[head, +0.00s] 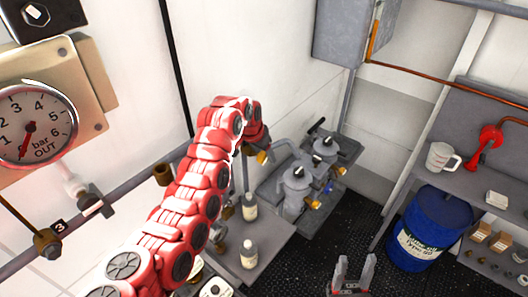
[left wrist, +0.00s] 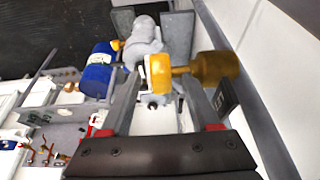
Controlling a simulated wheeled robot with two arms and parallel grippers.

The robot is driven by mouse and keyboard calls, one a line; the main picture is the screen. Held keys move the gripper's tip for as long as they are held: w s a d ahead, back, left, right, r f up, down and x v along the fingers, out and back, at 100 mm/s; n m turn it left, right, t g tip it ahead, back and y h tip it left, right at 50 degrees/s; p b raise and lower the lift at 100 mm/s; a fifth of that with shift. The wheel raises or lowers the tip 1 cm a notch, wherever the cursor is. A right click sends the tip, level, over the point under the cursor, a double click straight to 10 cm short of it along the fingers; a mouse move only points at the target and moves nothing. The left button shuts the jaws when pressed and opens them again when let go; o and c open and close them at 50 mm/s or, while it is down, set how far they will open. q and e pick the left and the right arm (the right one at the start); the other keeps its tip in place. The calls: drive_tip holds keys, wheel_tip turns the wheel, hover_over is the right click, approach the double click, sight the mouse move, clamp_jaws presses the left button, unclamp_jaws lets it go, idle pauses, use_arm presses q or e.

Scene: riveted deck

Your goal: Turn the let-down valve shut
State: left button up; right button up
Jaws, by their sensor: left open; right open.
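My left gripper (left wrist: 162,88) is open in the left wrist view, its two fingers on either side of a yellow knob (left wrist: 159,72). The knob is joined to a brass cylinder (left wrist: 212,68) on its right. I take this to be the let-down valve, but its label is not readable. I cannot tell if the fingers touch the knob. In the head view the left gripper is mostly hidden by my red arm, near a small yellow part (head: 262,157) by the wall. My right gripper (head: 352,272) is open and empty at the bottom, over the dark floor.
A pressure gauge (head: 33,125) marked "bar OUT" hangs at left above a pipe. Grey pump-like units (head: 297,187) and small bottles (head: 249,254) stand beyond my left arm. A blue drum (head: 432,229) stands at right below a shelf with a white mug (head: 441,157).

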use_arm(q)
clamp_jaws()
drive_tip(key=shift+f+b, duration=0.25)
drive_tip(key=shift+b, duration=0.55)
drive_tip(key=shift+r+g+y+b, duration=0.2)
drive_tip(key=shift+g+y+b, duration=0.2)
drive_tip(key=shift+g+b, duration=0.25)
unclamp_jaws()
drive_tip(key=shift+r, duration=0.1)
drive_tip(key=shift+w, duration=0.1)
